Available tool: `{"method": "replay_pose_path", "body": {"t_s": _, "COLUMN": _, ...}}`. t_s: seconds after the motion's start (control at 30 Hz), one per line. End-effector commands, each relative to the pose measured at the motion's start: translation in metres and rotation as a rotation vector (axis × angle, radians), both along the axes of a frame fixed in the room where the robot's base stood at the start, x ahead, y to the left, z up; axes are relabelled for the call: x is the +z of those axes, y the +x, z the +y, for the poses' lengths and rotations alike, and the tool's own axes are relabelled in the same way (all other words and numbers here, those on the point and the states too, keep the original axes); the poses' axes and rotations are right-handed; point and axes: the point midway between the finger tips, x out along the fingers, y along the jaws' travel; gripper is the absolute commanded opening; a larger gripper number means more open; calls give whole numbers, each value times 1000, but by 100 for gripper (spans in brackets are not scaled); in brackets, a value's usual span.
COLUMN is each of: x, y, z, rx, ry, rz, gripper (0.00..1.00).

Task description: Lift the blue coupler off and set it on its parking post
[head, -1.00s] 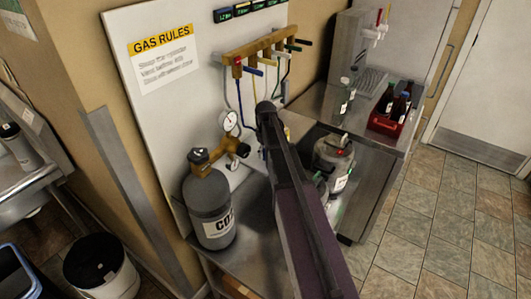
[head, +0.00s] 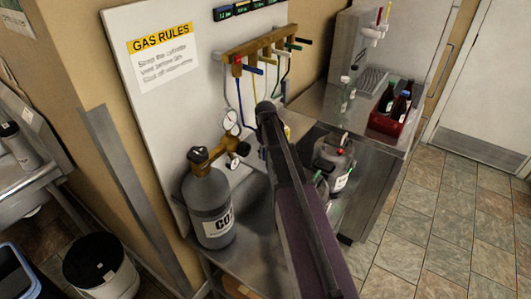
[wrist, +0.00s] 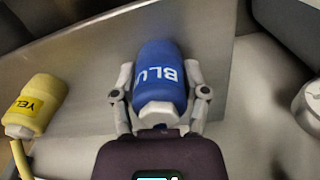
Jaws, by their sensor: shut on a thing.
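The blue coupler (wrist: 158,70), with white lettering, sits between the two grey fingers of my gripper (wrist: 160,85) in the wrist view. The fingers press on it from both sides, so my gripper is shut on it. A yellow coupler (wrist: 38,103) stands at the left of the wrist view, apart from my gripper. In the head view my arm hides the gripper and the blue coupler. I cannot make out the parking post or what is under the blue coupler.
A grey CO2 cylinder (head: 208,205) with a brass regulator stands left of my arm. A steel keg (head: 333,160) stands right of it. Behind is a wooden hose rack (head: 258,52) with coloured handles. A red crate of bottles (head: 387,124) sits on the right counter.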

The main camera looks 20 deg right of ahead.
Motion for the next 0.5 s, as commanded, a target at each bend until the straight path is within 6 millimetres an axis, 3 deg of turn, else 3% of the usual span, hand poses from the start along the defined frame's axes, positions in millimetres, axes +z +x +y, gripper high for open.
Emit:
{"method": "replay_pose_path", "body": {"t_s": 0.37, "x": 0, "y": 0, "z": 0, "rx": 0, "ry": 0, "rz": 0, "gripper": 1}}
{"method": "replay_pose_path", "body": {"t_s": 0.4, "x": 0, "y": 0, "z": 0, "rx": 0, "ry": 0, "rz": 0, "gripper": 67}}
{"method": "replay_pose_path", "body": {"t_s": 0.5, "x": 0, "y": 0, "z": 0, "rx": 0, "ry": 0, "rz": 0, "gripper": 97}}
